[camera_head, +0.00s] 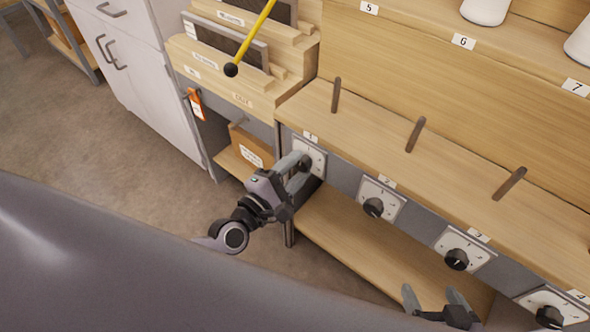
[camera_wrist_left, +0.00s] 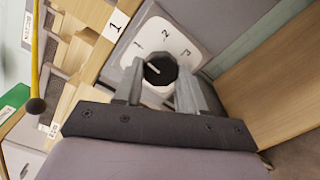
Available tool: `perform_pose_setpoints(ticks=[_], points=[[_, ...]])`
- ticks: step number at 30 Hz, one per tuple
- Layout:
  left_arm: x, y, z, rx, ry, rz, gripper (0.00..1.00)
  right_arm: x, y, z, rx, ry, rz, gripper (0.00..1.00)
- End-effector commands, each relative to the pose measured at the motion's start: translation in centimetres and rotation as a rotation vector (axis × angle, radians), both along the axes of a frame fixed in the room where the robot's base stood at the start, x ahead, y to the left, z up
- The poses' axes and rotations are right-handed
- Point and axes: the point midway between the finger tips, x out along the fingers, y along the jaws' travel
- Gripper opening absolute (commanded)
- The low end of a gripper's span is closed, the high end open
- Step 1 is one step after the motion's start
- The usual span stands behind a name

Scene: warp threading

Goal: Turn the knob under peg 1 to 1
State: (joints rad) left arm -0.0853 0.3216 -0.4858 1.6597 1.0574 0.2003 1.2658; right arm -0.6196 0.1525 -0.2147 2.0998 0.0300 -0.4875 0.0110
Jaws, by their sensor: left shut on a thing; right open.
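Peg 1 (camera_head: 336,95) is a brown upright rod on the wooden ledge, above the label 1 (camera_head: 310,137). Below it is a white dial plate (camera_head: 318,157), mostly covered by my left gripper (camera_head: 303,172). In the left wrist view the black knob (camera_wrist_left: 160,73) sits on the dial (camera_wrist_left: 183,42) marked 1, 2 and 3. Its white pointer line points up-left, on the 1 side; I cannot tell its exact alignment. My left gripper (camera_wrist_left: 157,92) is shut on this knob, one finger on each side. My right gripper (camera_head: 440,298) is open and empty at the bottom.
Knobs under peg 2 (camera_head: 373,207) and peg 3 (camera_head: 457,259) lie to the right on the same panel, with another beyond. A yellow stick with a black ball (camera_head: 231,70) hangs at upper left. An open wooden shelf (camera_head: 370,245) lies below the panel.

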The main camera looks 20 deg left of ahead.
Motion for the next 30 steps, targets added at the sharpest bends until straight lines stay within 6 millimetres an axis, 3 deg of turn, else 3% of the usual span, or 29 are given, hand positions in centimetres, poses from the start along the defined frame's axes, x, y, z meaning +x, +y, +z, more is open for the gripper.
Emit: perform_pose_setpoints(ticks=[23, 24, 26, 30], points=[[-0.07, -0.04, -0.11, -0.101, 0.039, 0.0, 0.1, 0.17, 0.19, 0.1, -0.001, -0.009, 0.006, 0.82], [-0.07, -0.04, -0.11, -0.101, 0.039, 0.0, 0.47, 0.15, 0.19, 0.09, -0.001, -0.009, 0.006, 0.82], [-0.07, -0.04, -0.11, -0.101, 0.039, 0.0, 0.66, 0.14, 0.19, 0.09, -0.001, -0.008, 0.006, 0.82], [-0.04, -0.03, -0.09, -0.099, 0.038, 0.0, 0.66, 0.11, 0.18, 0.06, -0.001, -0.008, 0.006, 0.82]])
